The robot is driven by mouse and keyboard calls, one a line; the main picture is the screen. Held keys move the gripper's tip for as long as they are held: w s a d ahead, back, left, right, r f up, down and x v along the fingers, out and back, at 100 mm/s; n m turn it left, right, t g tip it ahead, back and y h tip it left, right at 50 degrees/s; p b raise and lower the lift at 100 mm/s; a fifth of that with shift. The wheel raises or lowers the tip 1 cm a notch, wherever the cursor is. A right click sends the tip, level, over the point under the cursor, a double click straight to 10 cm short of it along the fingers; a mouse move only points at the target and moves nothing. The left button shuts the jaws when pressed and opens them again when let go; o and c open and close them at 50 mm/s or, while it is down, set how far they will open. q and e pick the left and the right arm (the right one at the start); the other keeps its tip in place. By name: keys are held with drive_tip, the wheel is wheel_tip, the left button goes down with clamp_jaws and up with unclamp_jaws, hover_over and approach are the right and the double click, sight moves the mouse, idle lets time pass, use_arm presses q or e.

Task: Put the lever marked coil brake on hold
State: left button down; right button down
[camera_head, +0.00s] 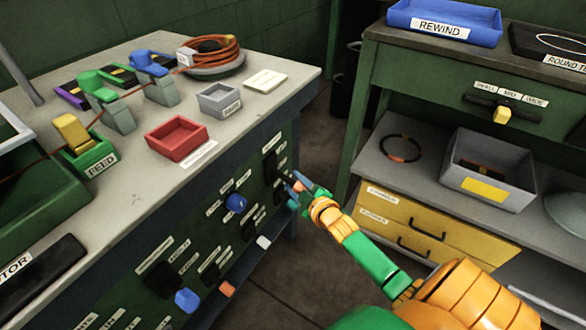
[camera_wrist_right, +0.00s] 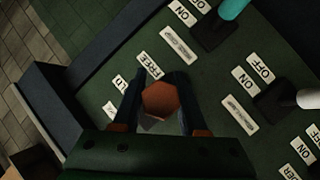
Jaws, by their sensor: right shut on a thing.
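My right gripper (camera_head: 298,188) is at the upper right end of the control panel on the bench front. In the right wrist view my right gripper (camera_wrist_right: 160,76) is shut on a lever with an orange-brown knob (camera_wrist_right: 160,99), one finger on each side. Beside this lever are a label reading FREE (camera_wrist_right: 148,65) and a partly hidden label ending in LD (camera_wrist_right: 120,82). A longer name plate (camera_wrist_right: 179,45) nearby is too small to read. The lever's base is mostly hidden by the knob and fingers. My left gripper is not in view.
Neighbouring levers have a teal knob (camera_wrist_right: 232,8) and a white knob (camera_wrist_right: 307,98), with ON and OFF labels. A blue knob (camera_head: 235,203) is left of my gripper. A green cabinet (camera_head: 420,88) with yellow drawers (camera_head: 405,228) stands at right, across a floor gap.

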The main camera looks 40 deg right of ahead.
drive_tip(key=shift+r+n+g+h+p, duration=0.35)
drive_tip(key=shift+r+g+p, duration=0.75)
drive_tip(key=shift+p, duration=1.35)
drive_tip(key=shift+r+n+g+h+p, duration=0.2)
drive_tip(key=shift+r+n+g+p, duration=0.45)
drive_tip(key=shift+g+p, duration=1.3)
drive_tip(key=shift+r+n+g+h+p, duration=0.3)
drive_tip(key=shift+r+g+p, duration=0.6)
drive_tip(key=shift+p, duration=2.05)
drive_tip(key=shift+d, duration=0.1)
drive_tip(key=shift+r, duration=0.1)
drive_tip(key=shift+c, duration=2.3)
unclamp_jaws()
drive_tip(key=p+v, duration=0.4)
drive_tip(key=v, duration=0.3)
drive_tip(key=shift+s, duration=0.15)
